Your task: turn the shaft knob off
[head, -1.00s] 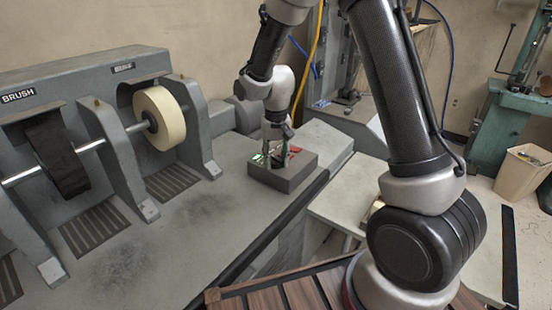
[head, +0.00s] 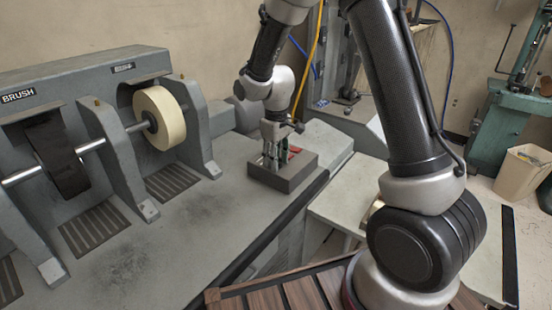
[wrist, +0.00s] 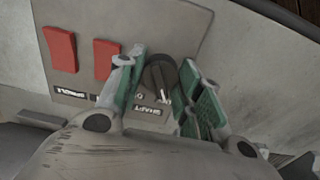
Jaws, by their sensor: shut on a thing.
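The shaft knob (wrist: 159,72) is a dark round knob with a pale pointer mark, above a label reading SHAFT (wrist: 150,108) in the wrist view. It sits on a grey control box (head: 300,176) at the right end of the machine bench in the head view. My gripper (wrist: 162,66) is down over the box, with one green-padded finger on each side of the knob, shut on it. The right finger hides part of the knob's side. In the head view, my gripper (head: 275,156) stands upright on the box and hides the knob.
Two red rectangular switches (wrist: 60,49) (wrist: 105,59) sit left of the knob, the nearer one close to my left finger. The bench top between is clear.

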